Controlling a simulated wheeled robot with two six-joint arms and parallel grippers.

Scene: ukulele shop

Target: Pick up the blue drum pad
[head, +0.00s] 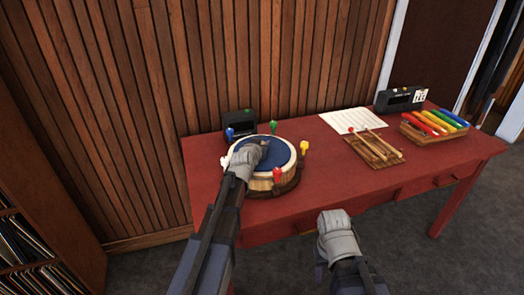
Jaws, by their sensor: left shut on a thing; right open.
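The blue drum pad (276,152) is a round drum with a dark blue top, pale wooden sides and coloured pegs around its rim. It is at the left part of the red table, over a dark round base or ring; I cannot tell whether it is lifted. My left gripper (256,154) reaches over its near left side and is shut on it. The gripper hides part of the top and rim, and its fingertips are hard to make out. My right gripper (334,215) is open and empty in front of the table's front edge.
On the red table (330,178) are a dark box (239,123) behind the drum, a white sheet (352,120), mallets on a wooden board (373,147), a coloured xylophone (435,124) and a black device (400,98). A record shelf (40,150) stands left.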

